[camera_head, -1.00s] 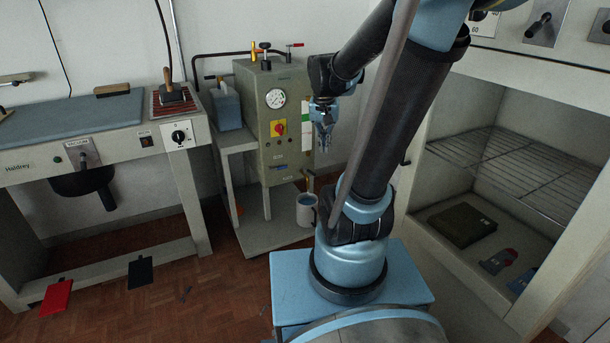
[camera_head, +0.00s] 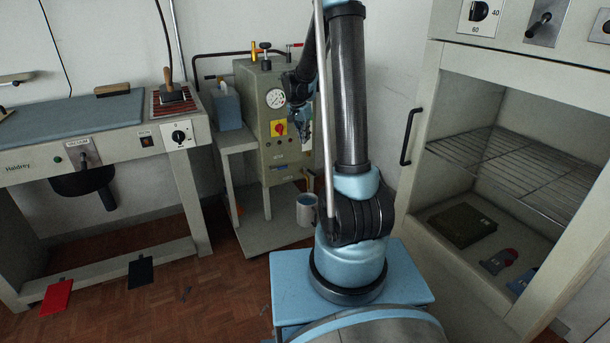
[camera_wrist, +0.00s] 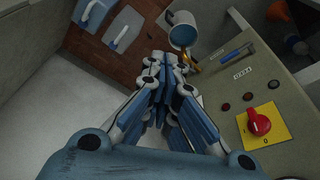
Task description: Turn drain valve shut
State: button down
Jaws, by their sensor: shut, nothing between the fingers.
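The steam boiler (camera_head: 250,130) is an olive-grey box on a pale stand, left of my arm in the head view. A small brass drain valve (camera_head: 308,172) sits low on its front, above a pale mug (camera_head: 306,208). In the wrist view the brass valve (camera_wrist: 190,62) is partly hidden beside my fingertips, with the mug (camera_wrist: 183,32) beyond it. Its handle position cannot be told. My gripper (camera_head: 304,138) is shut and empty, in front of the boiler and above the valve. The wrist view shows its fingers (camera_wrist: 159,66) together; contact with the valve cannot be confirmed.
A red knob on a yellow plate (camera_wrist: 262,124) is close to my gripper's right in the wrist view. A blue container (camera_head: 226,106) stands left of the boiler. A pressing table (camera_head: 75,125) is at left, an open cabinet (camera_head: 500,180) at right.

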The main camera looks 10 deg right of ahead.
aim_at(305, 172)
jog(key=w+a+f+m, duration=0.3)
jog(key=w+f, duration=0.9)
jog(key=f, duration=0.5)
jog(key=shift+h, duration=0.4)
jog(key=shift+w+d+f, duration=0.6)
jog(key=shift+d+f, duration=0.35)
jog(key=shift+f, duration=0.75)
jog(key=shift+w+d+f, duration=0.6)
jog(key=shift+d+f, duration=0.3)
jog(key=shift+f, duration=0.85)
jog(key=shift+w+d+f, duration=0.6)
jog(key=shift+d+f, duration=0.35)
jog(key=shift+f, duration=0.75)
jog(key=shift+a, duration=0.1)
